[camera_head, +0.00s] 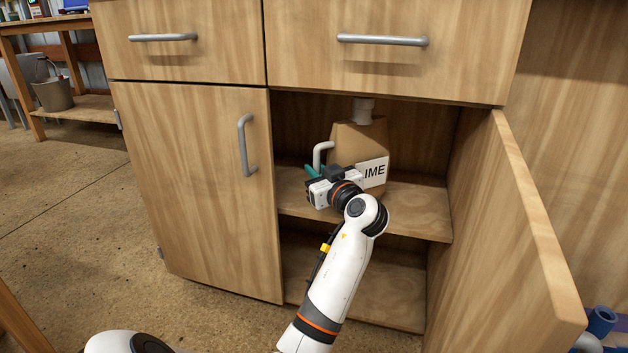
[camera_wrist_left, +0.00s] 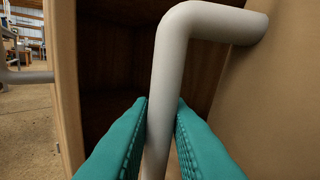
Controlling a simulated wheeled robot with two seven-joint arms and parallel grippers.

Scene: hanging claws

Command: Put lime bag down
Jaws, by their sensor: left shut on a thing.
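The lime bag (camera_head: 345,143) is a brown, box-like container with a white label reading "IME", a pale spout on top and a pale handle on its left side. It is inside the open cabinet, at the upper shelf. My arm hides part of its lower front, so I cannot tell whether its base touches the shelf. My left gripper (camera_head: 314,172) is shut on the bag's handle. In the left wrist view the teal fingers (camera_wrist_left: 160,130) close around the pale handle (camera_wrist_left: 178,65), with the bag's brown side (camera_wrist_left: 285,95) at the right. My right gripper is not in view.
The cabinet's upper shelf (camera_head: 420,218) has a bare part right of the bag. A lower compartment (camera_head: 385,290) looks empty. The open door (camera_head: 510,240) stands out on the right. A closed door (camera_head: 195,190) is on the left, with drawers (camera_head: 390,65) above.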

